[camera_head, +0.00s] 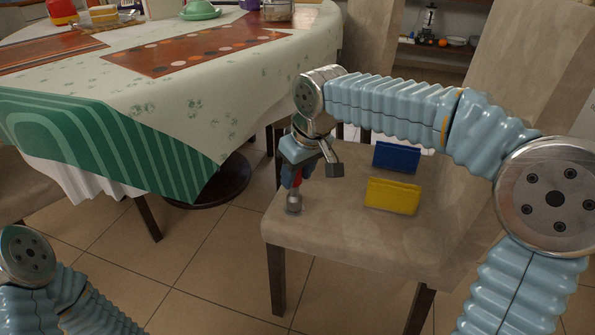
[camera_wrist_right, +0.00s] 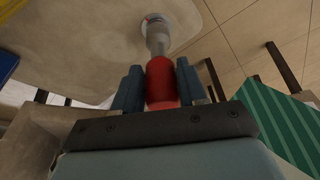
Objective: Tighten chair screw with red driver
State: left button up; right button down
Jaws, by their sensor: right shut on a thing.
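The red driver (camera_wrist_right: 161,82) is held upright between the two fingers of my right gripper (camera_wrist_right: 159,88) in the right wrist view. Its grey metal shaft points down at a round metal screw (camera_wrist_right: 155,20) in the seat of the beige chair (camera_head: 335,243). The shaft tip meets or nearly meets the screw head; I cannot tell if they touch. In the head view the right gripper (camera_head: 297,178) is over the seat's front left corner, with part of the driver (camera_head: 291,181) showing below it. My left gripper is out of view; only part of the left arm shows at lower left.
A blue holder (camera_head: 397,157) and a yellow holder (camera_head: 392,196) stand on the seat, right of the gripper. The cloth-covered table (camera_head: 190,100) is at the left, with a green cloth (camera_head: 90,135) hanging over its edge. The tiled floor between is open.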

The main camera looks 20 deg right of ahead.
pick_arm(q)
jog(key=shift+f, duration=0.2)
pick_arm(e)
jog(key=shift+f, duration=0.3)
jog(key=c, duration=0.5)
grip_release()
jog(key=shift+c, duration=0.2)
